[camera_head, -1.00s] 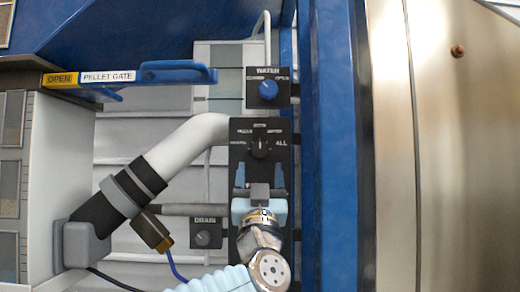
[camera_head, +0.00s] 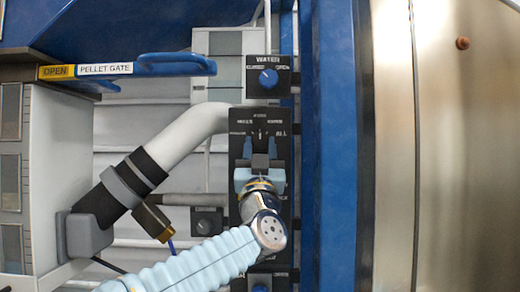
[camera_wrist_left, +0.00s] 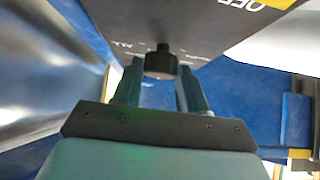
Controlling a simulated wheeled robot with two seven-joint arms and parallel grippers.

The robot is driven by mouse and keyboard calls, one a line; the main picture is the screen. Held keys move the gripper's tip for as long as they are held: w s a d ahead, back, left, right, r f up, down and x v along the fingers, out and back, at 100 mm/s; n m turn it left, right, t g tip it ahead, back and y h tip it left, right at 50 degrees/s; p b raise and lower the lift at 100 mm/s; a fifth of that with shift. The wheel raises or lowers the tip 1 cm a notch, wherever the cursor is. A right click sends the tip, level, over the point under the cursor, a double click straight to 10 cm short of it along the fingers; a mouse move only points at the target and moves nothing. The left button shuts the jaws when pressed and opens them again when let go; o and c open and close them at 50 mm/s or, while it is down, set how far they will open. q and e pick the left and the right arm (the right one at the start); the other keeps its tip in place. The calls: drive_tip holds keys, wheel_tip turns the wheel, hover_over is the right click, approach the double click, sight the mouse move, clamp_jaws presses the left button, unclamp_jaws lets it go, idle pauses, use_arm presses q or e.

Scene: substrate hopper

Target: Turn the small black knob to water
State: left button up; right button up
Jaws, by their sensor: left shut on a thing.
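The small black knob (camera_wrist_left: 161,62) sits on the black selector panel (camera_head: 238,118), which has white lettering around the dial. In the left wrist view the knob lies between the two fingers of my left gripper (camera_wrist_left: 161,78), near their tips. In the head view my left gripper (camera_head: 260,148) reaches up the panel from below, shut on the knob, and its fingers and body hide most of the knob and some labels. The exact way the knob points is hard to read. My right gripper is not in view.
A blue knob (camera_head: 268,79) on a box marked WATER stands above the panel. A drain knob (camera_head: 205,225) is at lower left. A white pipe (camera_head: 185,140) and the blue pellet gate handle (camera_head: 175,62) lie to the left. A blue post (camera_head: 337,160) stands right of the panel.

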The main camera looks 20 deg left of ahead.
use_arm(q)
drive_tip(key=shift+a+m+h, duration=0.1)
drive_tip(key=shift+m+h, duration=0.5)
drive_tip(key=shift+h, duration=0.1)
drive_tip(key=shift+c, duration=0.4)
drive_tip(key=shift+a+m+t+h, duration=0.1)
drive_tip(key=shift+m+t+h, duration=0.2)
drive_tip(key=shift+m+h, duration=0.9)
drive_tip(key=m+h, duration=0.6)
drive_tip(key=shift+s+a+m+g+b, duration=0.1)
drive_tip(key=shift+a+m+g+b, duration=0.1)
drive_tip(key=shift+m+g+b, duration=0.15)
drive_tip(key=shift+a+r+m+g+h, duration=0.15)
drive_tip(key=shift+m+g+h, duration=0.3)
drive_tip(key=shift+m+h, duration=0.7)
drive_tip(key=shift+m+g+h+p, duration=0.45)
drive_tip(key=shift+m+g+h, duration=0.45)
drive_tip(key=shift+m, duration=0.8)
drive_tip(key=o, duration=1.1)
drive_tip(key=shift+c, duration=0.2)
